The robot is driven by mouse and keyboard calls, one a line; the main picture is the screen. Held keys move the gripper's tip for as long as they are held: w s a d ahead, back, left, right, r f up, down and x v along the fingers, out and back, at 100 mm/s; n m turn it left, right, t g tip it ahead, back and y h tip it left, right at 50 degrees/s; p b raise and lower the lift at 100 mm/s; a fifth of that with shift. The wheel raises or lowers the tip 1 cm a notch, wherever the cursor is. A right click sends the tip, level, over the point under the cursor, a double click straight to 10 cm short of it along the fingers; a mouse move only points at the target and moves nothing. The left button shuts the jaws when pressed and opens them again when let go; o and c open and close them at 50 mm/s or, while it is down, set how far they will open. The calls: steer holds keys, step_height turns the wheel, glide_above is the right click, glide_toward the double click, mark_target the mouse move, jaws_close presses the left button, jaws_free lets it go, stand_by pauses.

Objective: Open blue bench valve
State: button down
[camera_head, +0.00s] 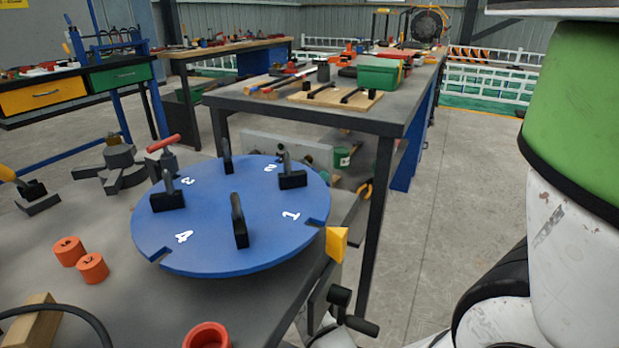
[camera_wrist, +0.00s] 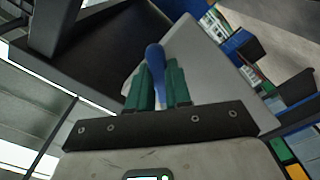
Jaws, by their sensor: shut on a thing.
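A blue handle (camera_wrist: 155,62), which looks like the lever of the blue valve, shows in the wrist view between the green fingers of my gripper (camera_wrist: 158,82). My gripper is shut on it. The blue handle stands in front of a light grey panel (camera_wrist: 205,70). The valve's body and the handle's lower part are hidden by the fingers, so I cannot tell how far it is turned. In the head view I cannot make out the blue handle or my gripper; my arm fills the right side.
In the head view a blue round plate (camera_head: 240,255) with several black clamps stands on the near table. A workbench (camera_head: 395,118) with a green box (camera_head: 378,76) stands behind it. Floor (camera_head: 455,200) is clear right of the bench. A dark surface (camera_wrist: 105,50) lies left in the wrist view.

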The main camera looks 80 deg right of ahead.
stand_by(0.3)
steer(key=c, duration=1)
jaws_free()
steer(key=shift+c, duration=0.2)
steer(key=shift+w+f+b, duration=0.15)
steer(key=shift+f+b, duration=0.05)
steer(key=shift+b, duration=0.2)
